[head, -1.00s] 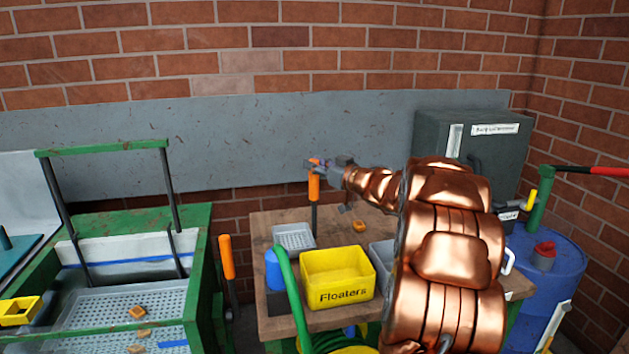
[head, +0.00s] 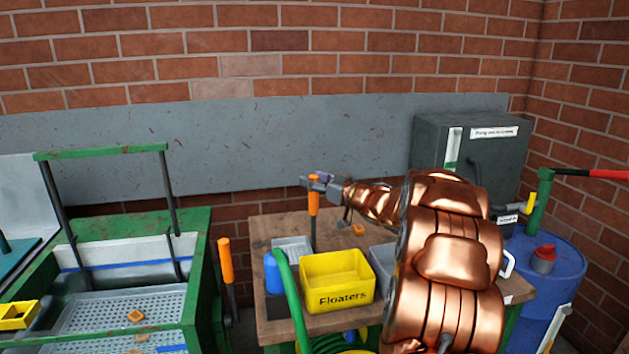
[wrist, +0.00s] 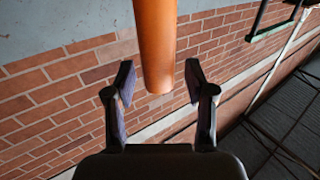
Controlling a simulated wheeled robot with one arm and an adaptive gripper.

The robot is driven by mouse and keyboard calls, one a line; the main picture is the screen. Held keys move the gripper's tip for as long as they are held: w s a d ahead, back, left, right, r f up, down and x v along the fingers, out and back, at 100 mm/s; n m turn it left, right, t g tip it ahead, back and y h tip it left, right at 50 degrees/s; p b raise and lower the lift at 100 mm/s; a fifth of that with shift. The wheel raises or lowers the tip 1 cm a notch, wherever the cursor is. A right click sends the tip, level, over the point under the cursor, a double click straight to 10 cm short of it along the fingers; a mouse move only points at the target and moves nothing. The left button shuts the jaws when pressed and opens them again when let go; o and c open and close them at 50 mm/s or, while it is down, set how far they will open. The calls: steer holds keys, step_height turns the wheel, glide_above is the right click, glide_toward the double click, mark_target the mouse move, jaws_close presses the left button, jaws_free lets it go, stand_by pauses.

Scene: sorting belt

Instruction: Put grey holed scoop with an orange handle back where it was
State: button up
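The scoop has a grey holed pan (head: 291,246) at the back left of the wooden table, beside the blue bottle. Its orange handle (head: 314,204) stands upright on a dark shaft. My gripper (head: 314,182) is at the top of the handle. In the wrist view, the orange handle (wrist: 156,45) lies between the two spread fingers of my gripper (wrist: 160,78), with a gap visible on each side. My gripper is open. The pan is out of sight in the wrist view, and its exact contact with the table is unclear.
A yellow bin (head: 337,298) marked Floaters and a blue bottle (head: 272,274) stand on the table (head: 292,326). Another orange handle (head: 226,262) is beside the green belt frame (head: 200,232). A blue barrel (head: 553,275) is at the right.

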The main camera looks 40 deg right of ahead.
steer(key=shift+s+r, duration=0.1)
steer(key=shift+s, duration=0.1)
steer(key=s+d+b, duration=0.1)
steer(key=s+d, duration=0.1)
steer(key=s, duration=0.9)
steer(key=shift+s, duration=0.25)
steer(key=shift+w, duration=0.1)
